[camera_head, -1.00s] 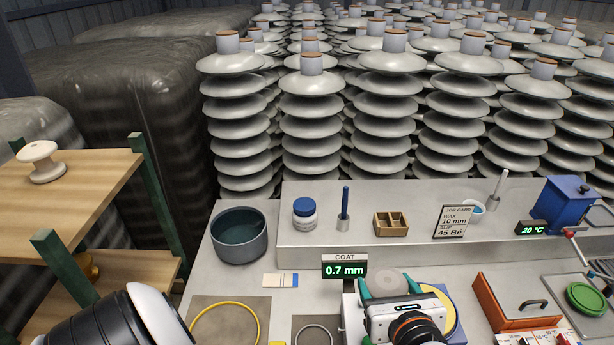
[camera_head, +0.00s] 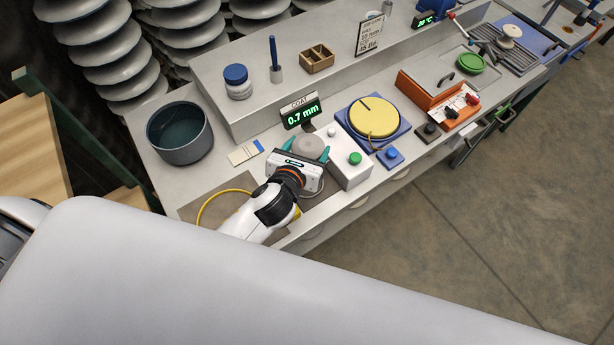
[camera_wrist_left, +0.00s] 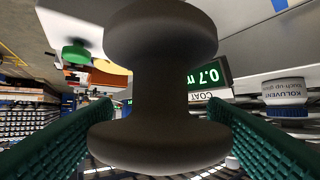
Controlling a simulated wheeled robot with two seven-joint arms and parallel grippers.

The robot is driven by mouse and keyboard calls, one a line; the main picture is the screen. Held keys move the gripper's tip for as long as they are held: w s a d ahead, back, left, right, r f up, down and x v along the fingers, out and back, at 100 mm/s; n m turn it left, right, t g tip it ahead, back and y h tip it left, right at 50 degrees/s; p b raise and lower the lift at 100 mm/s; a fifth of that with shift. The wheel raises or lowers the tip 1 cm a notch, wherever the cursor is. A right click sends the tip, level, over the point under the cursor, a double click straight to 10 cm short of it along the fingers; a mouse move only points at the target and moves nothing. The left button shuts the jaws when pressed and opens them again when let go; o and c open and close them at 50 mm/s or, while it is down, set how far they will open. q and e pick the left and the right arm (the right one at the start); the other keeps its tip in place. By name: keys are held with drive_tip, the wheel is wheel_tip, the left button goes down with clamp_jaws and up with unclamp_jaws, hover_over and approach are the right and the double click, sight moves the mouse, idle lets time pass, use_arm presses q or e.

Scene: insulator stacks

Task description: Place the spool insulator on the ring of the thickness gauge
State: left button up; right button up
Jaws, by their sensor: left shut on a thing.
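My left gripper (camera_head: 308,150) comes in from the lower left in the head view, its teal fingers shut on the spool insulator (camera_head: 308,145). The spool's grey top shows between the fingers. In the left wrist view the spool (camera_wrist_left: 160,85) looks dark and fills the middle, with two wide flanges and a narrower waist, between ribbed green fingers. The thickness gauge shows its COAT 0.7 mm display (camera_head: 301,112) just behind the gripper and a white box with a green button (camera_head: 352,172) to the right. My right gripper is out of view.
A dark pot (camera_head: 180,134), a blue-lidded jar (camera_head: 237,82) and a test strip (camera_head: 245,152) lie left of the display. A yellow disc (camera_head: 374,117) on a blue base and an orange box (camera_head: 430,92) stand to the right. A yellow ring (camera_head: 207,207) lies on a mat.

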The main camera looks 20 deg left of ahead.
use_arm(q)
drive_tip(key=shift+m+h, duration=0.3)
drive_tip(key=shift+h, duration=0.1)
drive_tip(key=f, duration=0.6)
drive_tip(key=shift+s+f+b, duration=0.15)
drive_tip(key=shift+s+b, duration=0.1)
drive_tip(key=shift+b, duration=0.05)
drive_tip(key=shift+f, duration=0.3)
wheel_tip(320, 180, down, 4)
drive_tip(key=shift+r+b, duration=0.2)
drive_tip(key=shift+b, duration=0.1)
drive_tip(key=shift+f, duration=0.15)
drive_tip(key=o, duration=1.3)
drive_tip(key=shift+c, duration=0.2)
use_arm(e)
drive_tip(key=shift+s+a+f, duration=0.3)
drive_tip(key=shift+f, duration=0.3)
